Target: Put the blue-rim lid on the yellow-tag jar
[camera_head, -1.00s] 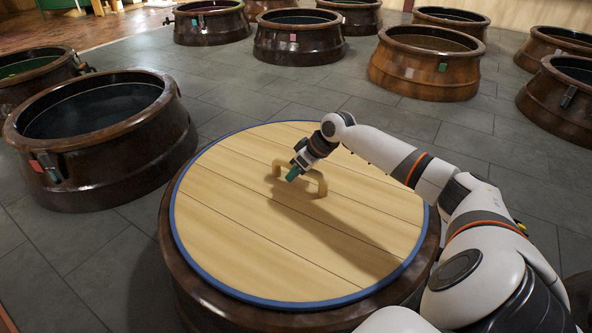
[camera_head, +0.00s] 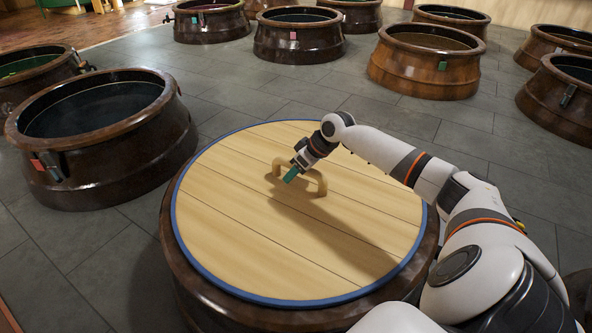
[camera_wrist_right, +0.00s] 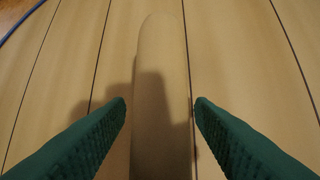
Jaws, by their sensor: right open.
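The blue-rim lid (camera_head: 235,230), round with pale wooden planks and an arched wooden handle (camera_head: 318,183), lies on a large dark brown jar (camera_head: 192,292) in front of me. No tag shows on this jar's visible side, and its mouth is covered. My right gripper (camera_head: 291,174) is at the handle. In the right wrist view, its green fingers (camera_wrist_right: 160,108) are open on either side of the handle bar (camera_wrist_right: 160,70), with gaps to both. I see no yellow tag in view. My left gripper is not in view.
An open dark jar with a red tag (camera_head: 36,165) stands close on the left. Several other open jars stand further back, one with a pink tag (camera_head: 293,36) and one with a green tag (camera_head: 442,66). Grey tiled floor (camera_head: 330,95) is free between them.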

